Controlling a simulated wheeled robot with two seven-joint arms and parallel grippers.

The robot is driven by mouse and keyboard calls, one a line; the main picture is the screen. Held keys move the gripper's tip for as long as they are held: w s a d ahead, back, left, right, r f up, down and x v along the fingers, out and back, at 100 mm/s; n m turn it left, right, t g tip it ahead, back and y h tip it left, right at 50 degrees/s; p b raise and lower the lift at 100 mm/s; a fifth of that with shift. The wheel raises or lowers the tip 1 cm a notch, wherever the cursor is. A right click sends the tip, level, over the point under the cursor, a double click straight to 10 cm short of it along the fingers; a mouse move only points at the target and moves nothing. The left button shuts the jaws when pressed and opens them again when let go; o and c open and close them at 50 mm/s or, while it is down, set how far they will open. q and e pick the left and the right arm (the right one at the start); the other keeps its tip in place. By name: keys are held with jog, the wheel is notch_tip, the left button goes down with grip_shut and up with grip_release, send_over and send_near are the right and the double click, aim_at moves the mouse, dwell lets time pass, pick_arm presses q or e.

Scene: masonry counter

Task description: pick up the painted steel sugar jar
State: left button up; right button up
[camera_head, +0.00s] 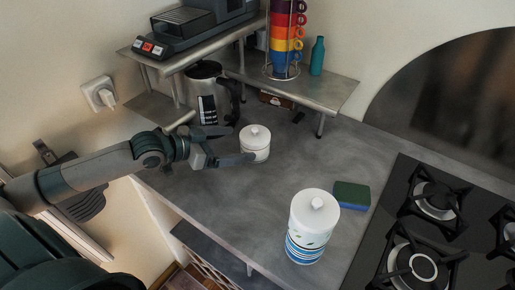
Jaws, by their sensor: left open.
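Two white lidded jars stand upright on the grey counter (200,205). The small white jar (256,146) has a round knob on its lid. The larger jar (311,228) has a painted body with blue stripes near its base and stands nearer the front. The picture does not settle which one is the sugar jar. My left gripper (242,145) is open at the small jar's left side, with its lower finger in front of the jar's base. I cannot tell whether it touches. My right gripper is out of view.
A green-blue sponge (352,195) and the black gas hob (385,235) lie right of the larger jar.

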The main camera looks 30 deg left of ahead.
aim_at(242, 143)
pick_arm(q)
jog(key=shift+w+f, duration=0.25)
jog(key=shift+f, duration=0.15)
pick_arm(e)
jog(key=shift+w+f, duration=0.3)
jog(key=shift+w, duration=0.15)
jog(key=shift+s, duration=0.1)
pick_arm(q)
jog(key=shift+x, duration=0.8)
jog(key=shift+w+d+f, duration=0.1)
jog(key=shift+w+d, duration=0.05)
jog(key=shift+w, duration=0.1)
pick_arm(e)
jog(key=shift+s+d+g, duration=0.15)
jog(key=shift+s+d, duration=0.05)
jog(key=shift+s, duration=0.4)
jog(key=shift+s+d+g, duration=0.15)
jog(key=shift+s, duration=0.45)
pick_arm(q)
jog(key=shift+w, duration=0.15)
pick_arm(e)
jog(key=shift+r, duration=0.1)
